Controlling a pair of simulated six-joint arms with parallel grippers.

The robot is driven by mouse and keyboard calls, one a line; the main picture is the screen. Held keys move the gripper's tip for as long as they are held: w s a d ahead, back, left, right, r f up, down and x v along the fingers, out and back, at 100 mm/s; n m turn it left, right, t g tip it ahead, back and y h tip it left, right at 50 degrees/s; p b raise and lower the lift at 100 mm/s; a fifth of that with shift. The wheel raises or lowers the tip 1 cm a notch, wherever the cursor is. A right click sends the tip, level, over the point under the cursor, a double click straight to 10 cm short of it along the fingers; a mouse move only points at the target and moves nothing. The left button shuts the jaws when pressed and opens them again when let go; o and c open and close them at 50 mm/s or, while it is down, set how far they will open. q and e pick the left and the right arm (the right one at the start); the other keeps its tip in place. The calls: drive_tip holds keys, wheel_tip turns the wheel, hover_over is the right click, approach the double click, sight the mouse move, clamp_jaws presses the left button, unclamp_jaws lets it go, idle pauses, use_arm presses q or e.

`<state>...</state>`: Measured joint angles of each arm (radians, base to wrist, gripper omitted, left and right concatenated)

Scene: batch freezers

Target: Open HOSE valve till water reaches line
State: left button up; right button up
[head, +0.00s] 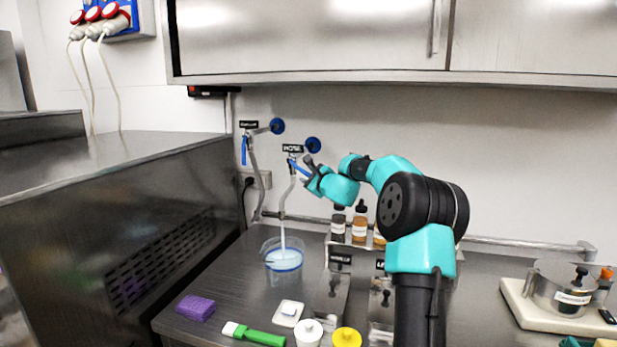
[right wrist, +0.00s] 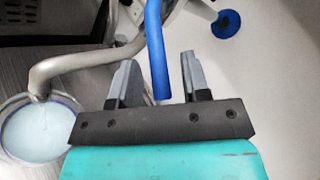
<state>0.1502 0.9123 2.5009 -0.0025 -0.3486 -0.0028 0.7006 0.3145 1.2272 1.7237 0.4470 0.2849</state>
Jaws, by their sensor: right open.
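The valve labelled HOSE (head: 292,148) is on the back wall, with a blue lever (head: 299,168) slanting down to the right. In the right wrist view the blue lever (right wrist: 156,50) hangs between the two grey fingers of my right gripper (right wrist: 157,85), which is open around it. In the head view my right gripper (head: 309,170) is at the lever. A clear jug (head: 284,280) stands below the hose spout, and a stream of water (head: 282,236) falls into it. Pale water lies near the jug's blue line; I cannot tell whether it is exactly level. My left gripper is not in view.
A second blue-levered valve (head: 244,150) is to the left. Dark bottles (head: 338,226) stand on a steel rack behind my arm. The counter left of the jug is clear.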

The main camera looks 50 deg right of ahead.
drive_tip(key=shift+w+d, duration=0.1)
drive_tip(key=shift+w, duration=0.25)
clamp_jaws()
idle(0.4)
